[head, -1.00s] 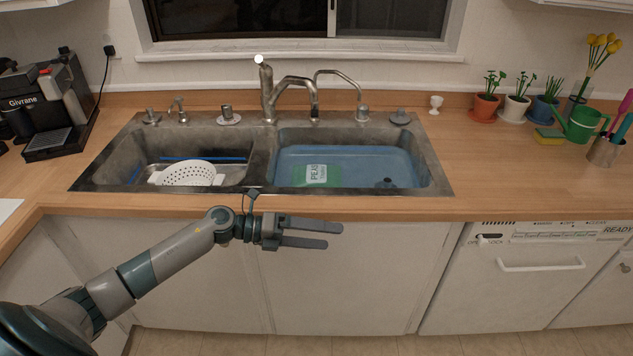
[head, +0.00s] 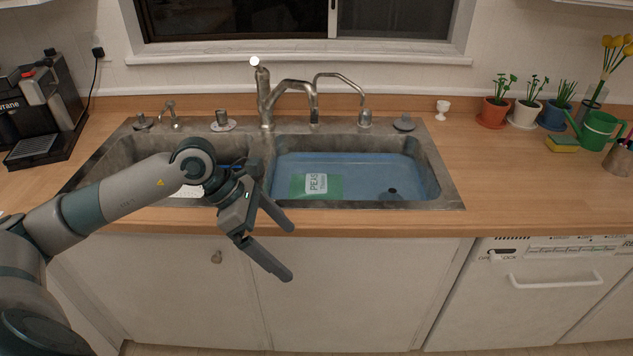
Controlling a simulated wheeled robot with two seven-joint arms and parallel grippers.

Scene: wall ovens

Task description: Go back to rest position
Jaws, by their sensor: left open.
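My left gripper (head: 290,252) is open and empty in the head view, in front of the sink cabinet. Its fingers point down and to the right, and the wrist is at the counter's front edge. My left arm comes in from the left and covers part of the left sink basin. My right gripper is not in view.
A double sink (head: 455,192) is set in the wooden counter (head: 500,190). A green peas packet (head: 298,187) lies in the right basin. A coffee machine (head: 45,110) stands at left, with potted plants (head: 493,112) at right. A dishwasher (head: 560,300) is below the counter.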

